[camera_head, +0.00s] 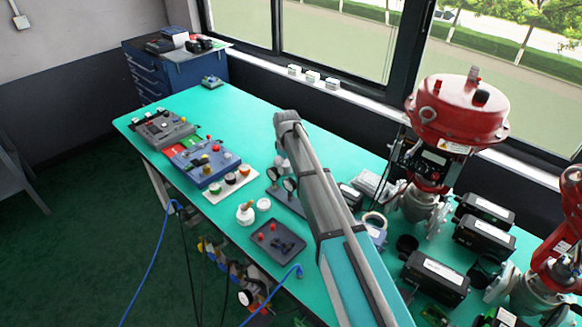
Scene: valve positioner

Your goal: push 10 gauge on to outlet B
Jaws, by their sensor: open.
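My arm (330,215) reaches from the bottom edge up over the green bench, and its far end is a rounded grey joint. I cannot make out my gripper's fingers; they seem hidden behind the arm.
A dark tray (277,242) with red-topped parts lies near the front edge. A white board with knobs (231,181) and a blue-grey panel (203,164) lie left. A red valve actuator (458,110) and black boxes (484,238) crowd the right. Blue hoses hang in front. The back-middle bench is clear.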

